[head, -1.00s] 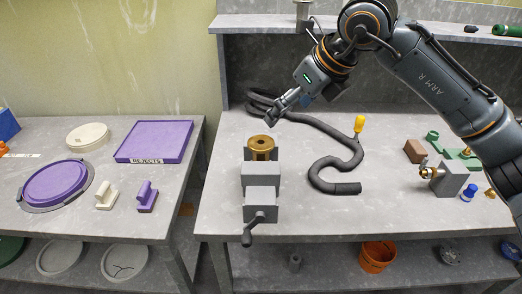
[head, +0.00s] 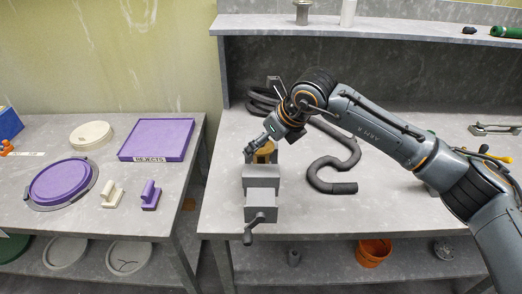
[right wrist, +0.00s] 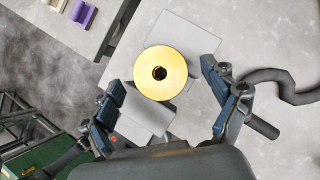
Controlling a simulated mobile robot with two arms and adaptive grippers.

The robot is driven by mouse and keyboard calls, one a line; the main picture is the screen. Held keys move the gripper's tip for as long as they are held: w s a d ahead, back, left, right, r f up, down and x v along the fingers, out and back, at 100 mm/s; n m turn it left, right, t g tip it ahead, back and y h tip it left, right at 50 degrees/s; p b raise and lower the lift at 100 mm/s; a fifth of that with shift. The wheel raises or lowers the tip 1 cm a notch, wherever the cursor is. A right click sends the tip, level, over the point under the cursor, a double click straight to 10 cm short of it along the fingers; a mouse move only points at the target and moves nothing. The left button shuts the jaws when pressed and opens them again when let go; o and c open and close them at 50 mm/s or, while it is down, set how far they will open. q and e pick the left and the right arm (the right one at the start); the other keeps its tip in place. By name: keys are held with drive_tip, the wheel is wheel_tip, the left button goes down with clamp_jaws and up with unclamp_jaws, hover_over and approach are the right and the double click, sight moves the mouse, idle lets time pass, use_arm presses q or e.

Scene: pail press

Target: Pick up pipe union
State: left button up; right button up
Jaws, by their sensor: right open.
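A brass, round piece with a central hole, which I take for the pipe union (right wrist: 148,88), sits at the grey vise (head: 262,176) on the bench. In the head view only a little of its brass (head: 266,149) shows behind my gripper. My right gripper (head: 258,152) is over it, pointing down. In the right wrist view the open fingers (right wrist: 162,77) stand on either side of the piece with a gap to each. Whether the vise jaws touch the piece is hidden. My left gripper is not in view.
A black hose (head: 332,187) curves over the bench right of the vise. The vise handle (head: 250,230) sticks out at the bench's front edge. On the left table are a purple REJECTS tray (head: 157,138) and a purple round lid (head: 58,182). A shelf (head: 400,30) runs along the back.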

drive_tip(key=shift+c, duration=0.4)
drive_tip(key=c, duration=1.1)
drive_tip(key=shift+c, duration=1.3)
drive_tip(key=shift+r, duration=0.15)
